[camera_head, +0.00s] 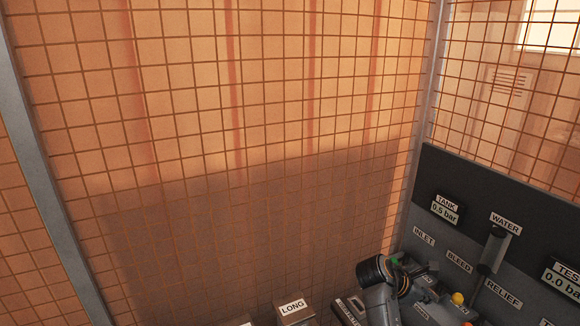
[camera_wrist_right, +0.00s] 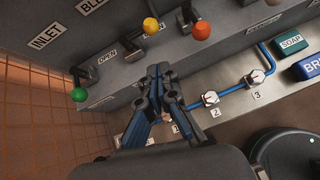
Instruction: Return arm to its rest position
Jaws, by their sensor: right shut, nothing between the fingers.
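My right gripper (camera_wrist_right: 160,75) shows from behind in the wrist view, its dark fingers together and holding nothing. It is in front of the grey panel step, near the yellow knob (camera_wrist_right: 151,25) and numbered valves 2 (camera_wrist_right: 210,98) and 3 (camera_wrist_right: 256,77). Whether it touches the panel cannot be told. In the head view, my right arm (camera_head: 378,300) is low at right of centre, beside the panel; its fingertips are hard to make out there. My left gripper is not in view.
An orange mesh fence (camera_head: 230,130) fills the back. The dark panel (camera_head: 425,190) stands at right with TANK and WATER labels. A box marked LONG (camera_head: 297,314) is at the bottom edge. Green (camera_wrist_right: 79,94) and orange (camera_wrist_right: 201,30) knobs, a blue pipe (camera_wrist_right: 235,88) and a SOAP block (camera_wrist_right: 290,43) are near the gripper.

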